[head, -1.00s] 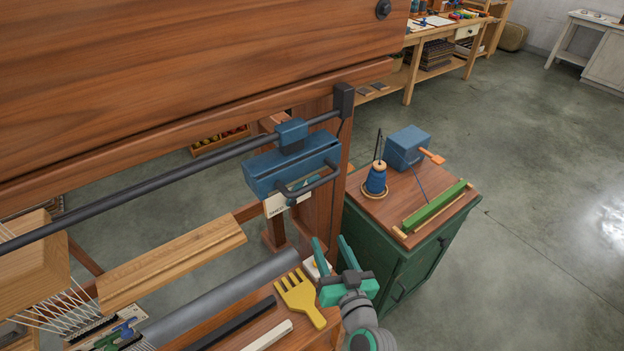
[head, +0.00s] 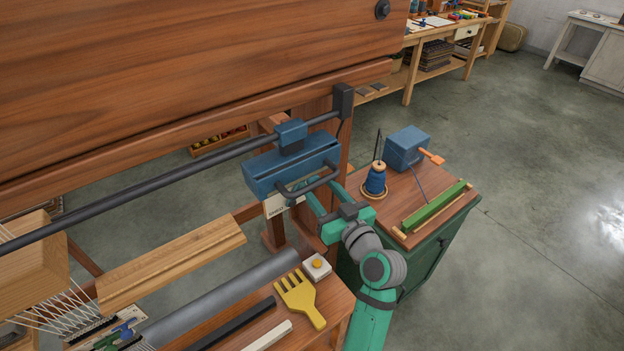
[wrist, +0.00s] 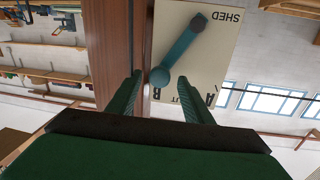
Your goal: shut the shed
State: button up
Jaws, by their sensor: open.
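In the wrist view a pale plate marked SHED (wrist: 222,50) carries a teal lever (wrist: 180,50). The lever runs slantwise from a dark pivot to a round knob near the letter B; an A and part of a word ending in UT lie further right. My gripper (wrist: 160,80) is open, its fingers on either side of the knob in this view; I cannot tell if they touch it. In the head view my gripper (head: 322,197) is just right of the plate (head: 276,206), below the blue carriage (head: 292,165), which partly hides plate and lever.
The blue carriage with its bar handle (head: 308,187) hangs on a dark rail (head: 190,161) close above my gripper. A green cabinet (head: 435,252) with a yarn cone (head: 375,181) stands at right.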

aim_at(313, 180)
jog(key=shift+x, duration=1.85)
jog(key=shift+c, duration=0.7)
